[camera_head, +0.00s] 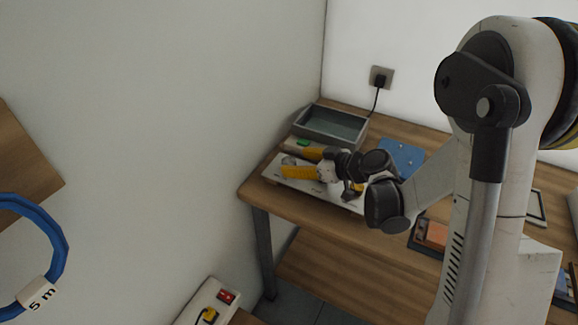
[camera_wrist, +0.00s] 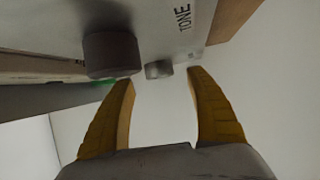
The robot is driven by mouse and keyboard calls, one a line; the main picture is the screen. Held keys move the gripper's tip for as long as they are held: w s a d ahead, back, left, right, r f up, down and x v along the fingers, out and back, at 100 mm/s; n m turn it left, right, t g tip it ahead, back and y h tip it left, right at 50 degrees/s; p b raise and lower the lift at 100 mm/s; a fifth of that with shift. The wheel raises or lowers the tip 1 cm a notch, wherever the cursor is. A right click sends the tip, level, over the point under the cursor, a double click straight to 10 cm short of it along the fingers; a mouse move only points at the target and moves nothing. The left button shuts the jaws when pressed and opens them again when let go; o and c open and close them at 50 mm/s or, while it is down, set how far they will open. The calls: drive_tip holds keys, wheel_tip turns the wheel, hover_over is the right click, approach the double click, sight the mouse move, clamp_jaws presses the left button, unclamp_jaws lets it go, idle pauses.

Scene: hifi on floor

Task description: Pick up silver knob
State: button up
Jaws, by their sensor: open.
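In the wrist view a small grey, silver-looking knob (camera_wrist: 158,69) stands on the pale hi-fi face (camera_wrist: 205,20), close to a "TONE" label. A larger, darker round knob (camera_wrist: 110,55) is to its left. I cannot tell for certain which is the silver knob. My gripper (camera_wrist: 162,78) is open, its yellow fingers apart and nothing gripped. The small knob appears between and just beyond the fingertips. In the head view my gripper (camera_head: 291,163) is over the left part of the hi-fi (camera_head: 335,199); the fingers and wrist hide much of its face.
The hi-fi lies on a wooden table (camera_head: 257,190) near the wall. A grey tray (camera_head: 345,137) stands behind it, and a blue plate (camera_head: 403,157) lies to the right. A wall socket (camera_head: 381,77) with a cable is behind. A power strip (camera_head: 207,304) is low in front.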

sight(290, 161)
drive_tip(key=b+x, duration=0.1)
drive_tip(key=x, duration=0.2)
drive_tip(key=shift+w+a+f, duration=0.1)
drive_tip(key=shift+w+f, duration=0.05)
drive_tip(key=shift+f, duration=0.1)
drive_tip(key=shift+r, duration=0.1)
drive_tip(key=shift+c, duration=0.2)
drive_tip(key=c, duration=1)
